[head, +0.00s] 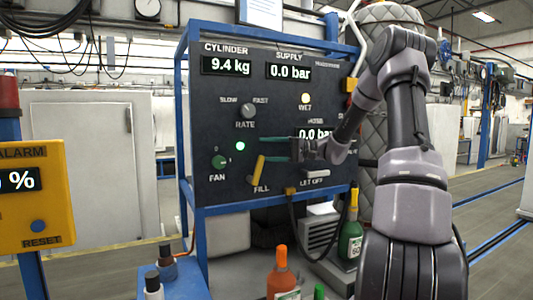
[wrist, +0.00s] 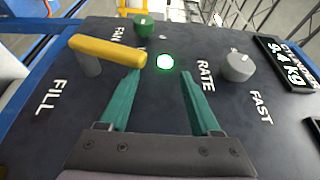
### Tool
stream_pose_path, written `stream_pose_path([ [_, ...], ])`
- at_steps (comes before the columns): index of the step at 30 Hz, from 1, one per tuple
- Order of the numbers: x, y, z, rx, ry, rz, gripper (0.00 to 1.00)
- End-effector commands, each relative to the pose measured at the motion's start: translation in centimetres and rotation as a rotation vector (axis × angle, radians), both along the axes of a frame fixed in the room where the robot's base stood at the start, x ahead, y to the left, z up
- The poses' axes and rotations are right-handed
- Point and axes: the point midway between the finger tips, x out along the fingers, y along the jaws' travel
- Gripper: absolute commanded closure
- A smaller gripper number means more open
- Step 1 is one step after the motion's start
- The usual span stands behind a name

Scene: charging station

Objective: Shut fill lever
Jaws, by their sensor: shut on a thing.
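The yellow fill lever (head: 257,170) is on the dark panel above the FILL label in the head view. It slants, its upper end toward my gripper (head: 262,148). In the wrist view the lever (wrist: 105,50) lies at upper left on a grey post, its free end at the left fingertip of my gripper (wrist: 163,75). The two teal fingers stand some way apart, with bare panel showing between them. My gripper is stopped on the lever at that fingertip; the exact contact is hard to see.
A lit green lamp (wrist: 165,62) is just beyond the fingertips. The green fan knob (head: 218,161) is left of the lever, and the grey rate knob (head: 248,111) is above. Bottles (head: 281,275) stand below the panel. A yellow alarm box (head: 30,195) is at far left.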

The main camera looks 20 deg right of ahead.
Motion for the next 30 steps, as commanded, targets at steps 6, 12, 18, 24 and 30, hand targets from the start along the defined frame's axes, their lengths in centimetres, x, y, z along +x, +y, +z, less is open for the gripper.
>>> stream_pose_path([
  [6, -0.6, -0.6, 1.4, -0.001, 0.000, 0.001, 0.43],
  [12, -1.1, -1.1, 2.6, 0.000, 0.003, 0.003, 0.43],
  [18, -1.6, -1.7, 3.9, -0.002, 0.007, 0.002, 0.43],
  [24, -2.0, -2.2, 5.1, -0.003, 0.004, 0.001, 0.43],
  [30, -2.4, -2.7, 6.4, -0.002, 0.002, 0.000, 0.43],
])
